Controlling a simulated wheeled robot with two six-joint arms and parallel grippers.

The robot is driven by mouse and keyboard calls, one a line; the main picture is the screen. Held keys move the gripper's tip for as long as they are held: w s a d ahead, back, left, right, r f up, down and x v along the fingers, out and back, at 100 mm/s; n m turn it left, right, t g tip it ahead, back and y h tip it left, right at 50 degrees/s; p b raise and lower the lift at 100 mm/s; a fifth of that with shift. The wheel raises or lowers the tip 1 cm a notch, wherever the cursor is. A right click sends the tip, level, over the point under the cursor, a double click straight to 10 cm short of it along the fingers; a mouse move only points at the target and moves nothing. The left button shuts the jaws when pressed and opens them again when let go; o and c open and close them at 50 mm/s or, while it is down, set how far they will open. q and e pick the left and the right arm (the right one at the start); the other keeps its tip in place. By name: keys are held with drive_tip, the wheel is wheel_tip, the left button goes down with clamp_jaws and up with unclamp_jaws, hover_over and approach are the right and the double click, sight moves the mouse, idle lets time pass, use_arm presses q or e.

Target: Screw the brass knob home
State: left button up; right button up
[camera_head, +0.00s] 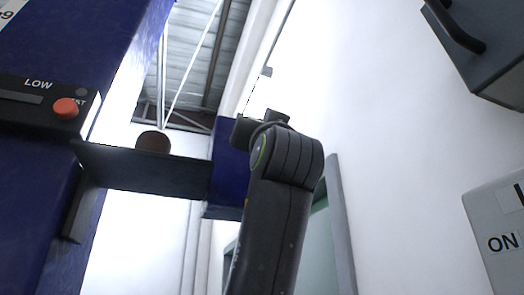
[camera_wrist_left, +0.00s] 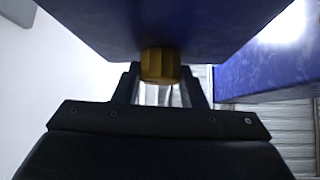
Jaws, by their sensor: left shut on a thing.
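The brass knob (camera_wrist_left: 160,65) shows in the left wrist view. It is yellow-brown with a ridged side and sits against the face of a dark blue block (camera_wrist_left: 150,22). My left gripper (camera_wrist_left: 160,84) has one dark finger on each side of the knob and is shut on it. Whether a gap remains between knob and block cannot be told. In the head view, a dark arm (camera_head: 285,160), which seems to be my left, rises from the bottom middle to the blue post (camera_head: 228,160). The knob is hidden there. My right gripper is not in view.
A blue cabinet (camera_head: 35,190) with a LOW panel and red button (camera_head: 65,108) stands at the left. A dark shelf (camera_head: 150,170) runs from it to the post, with a round brown thing (camera_head: 153,141) on it. Grey boxes (camera_head: 500,235) hang at the right.

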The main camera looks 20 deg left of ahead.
use_arm(q)
drive_tip(key=shift+a+m+t+h+b, duration=0.1)
drive_tip(key=shift+m+t+h+b, duration=0.4)
drive_tip(key=shift+m+h, duration=1.3)
drive_tip(key=shift+a+m+t+h+b, duration=0.1)
drive_tip(key=shift+m+t+h+b, duration=0.4)
drive_tip(key=shift+m+h, duration=1.3)
drive_tip(key=shift+m, duration=0.4)
drive_tip(key=o, duration=1)
drive_tip(key=shift+s, duration=0.1)
drive_tip(key=shift+b+v, duration=7.45)
drive_tip(key=shift+v, duration=1.25)
